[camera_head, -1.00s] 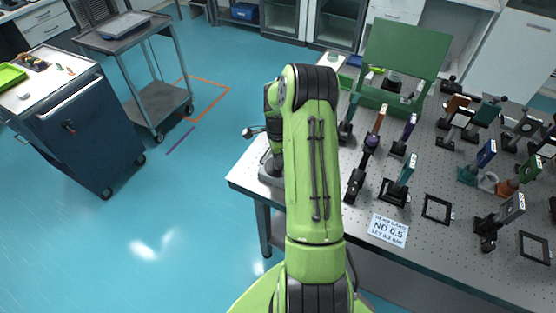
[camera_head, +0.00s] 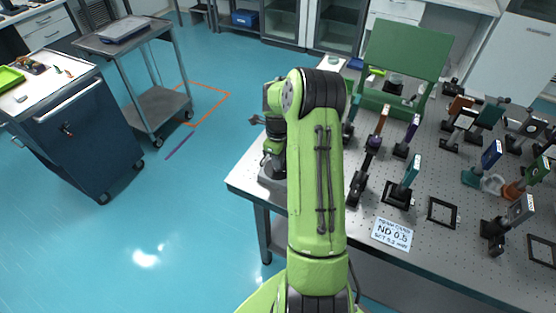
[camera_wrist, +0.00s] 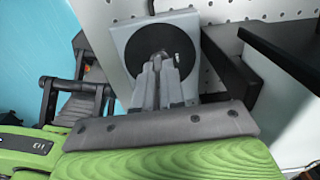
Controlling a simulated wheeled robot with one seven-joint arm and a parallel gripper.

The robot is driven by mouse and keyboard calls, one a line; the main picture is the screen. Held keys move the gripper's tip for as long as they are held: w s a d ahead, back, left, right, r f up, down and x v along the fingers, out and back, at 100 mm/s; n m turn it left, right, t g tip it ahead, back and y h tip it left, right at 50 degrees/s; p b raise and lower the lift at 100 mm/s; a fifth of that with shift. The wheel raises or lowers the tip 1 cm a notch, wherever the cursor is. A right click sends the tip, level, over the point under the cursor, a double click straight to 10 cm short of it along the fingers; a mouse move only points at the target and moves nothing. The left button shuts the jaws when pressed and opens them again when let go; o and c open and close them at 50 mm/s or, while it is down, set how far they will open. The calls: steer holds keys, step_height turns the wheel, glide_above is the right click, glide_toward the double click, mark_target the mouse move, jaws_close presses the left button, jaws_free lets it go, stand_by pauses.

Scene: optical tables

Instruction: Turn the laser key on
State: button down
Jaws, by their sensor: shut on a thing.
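In the wrist view, my gripper (camera_wrist: 158,72) points at a black round disc (camera_wrist: 160,50) on a light grey panel. Its two fingers are close together at the middle of the disc, shut on the laser key. The key itself is almost wholly hidden between the fingertips, so I cannot tell its angle. In the head view, my green arm reaches over the table's left end. It hides the fingertips and most of the laser key's housing.
The perforated optical table (camera_head: 405,250) holds several mounted optics right of my arm. A green panel (camera_head: 405,50) stands at the back. A white card reading ND 0.5 (camera_head: 391,234) lies near the front edge. A blue cart (camera_head: 85,135) stands left, with open floor between.

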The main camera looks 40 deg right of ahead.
stand_by(0.4)
steer(key=c, duration=1.2)
jaws_free()
steer(key=shift+c, duration=0.2)
step_height(320, 180, up, 16)
steer(key=p, duration=0.1)
steer(key=shift+p, duration=0.35)
steer(key=shift+f, duration=0.15)
